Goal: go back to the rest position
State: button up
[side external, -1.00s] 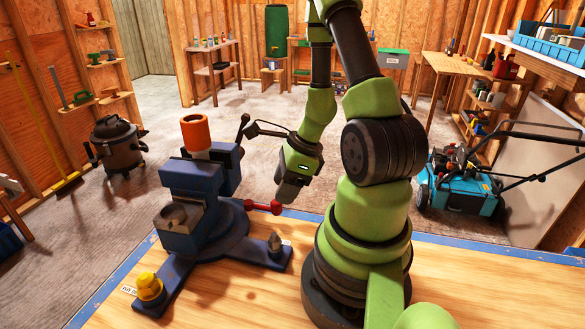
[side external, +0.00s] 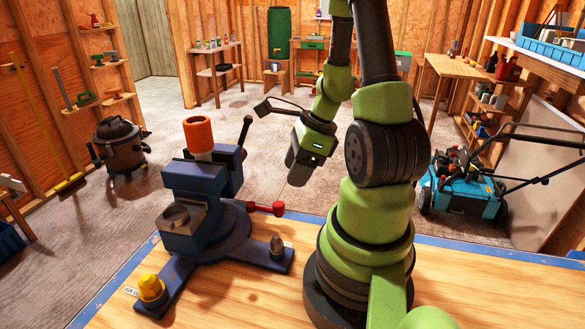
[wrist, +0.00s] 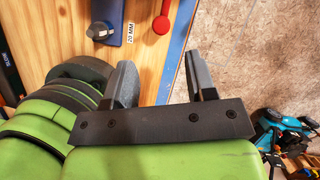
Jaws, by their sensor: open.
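My gripper (side external: 297,178) hangs in the air past the far edge of the workbench (side external: 240,300), to the right of the blue vise-like fixture (side external: 190,216). In the wrist view the two grey fingers of my gripper (wrist: 163,85) stand apart with nothing between them. The bench edge passes behind the gap between them. The fixture holds an upright piece with an orange top (side external: 198,134) and has a red-knobbed handle (side external: 268,208); the handle also shows in the wrist view (wrist: 163,22), clear of the fingers.
A blue mower (side external: 462,195) stands on the floor at right, a shop vacuum (side external: 119,148) at left. The floor beyond the bench is open.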

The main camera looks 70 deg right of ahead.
jog(key=w+a+r+n+t, duration=0.1)
jog(key=w+a+r+n, duration=0.6)
jog(key=r+n, duration=0.4)
jog(key=s+a+r+n+t, duration=0.1)
jog(key=s+a+r+n, duration=0.2)
jog(key=n, duration=0.5)
jog(key=s+a+r+n+t, duration=0.1)
jog(key=s+a+r+n, duration=0.3)
jog(key=a+n, duration=0.3)
jog(key=shift+r+n, duration=0.6)
jog(key=shift+n, duration=0.2)
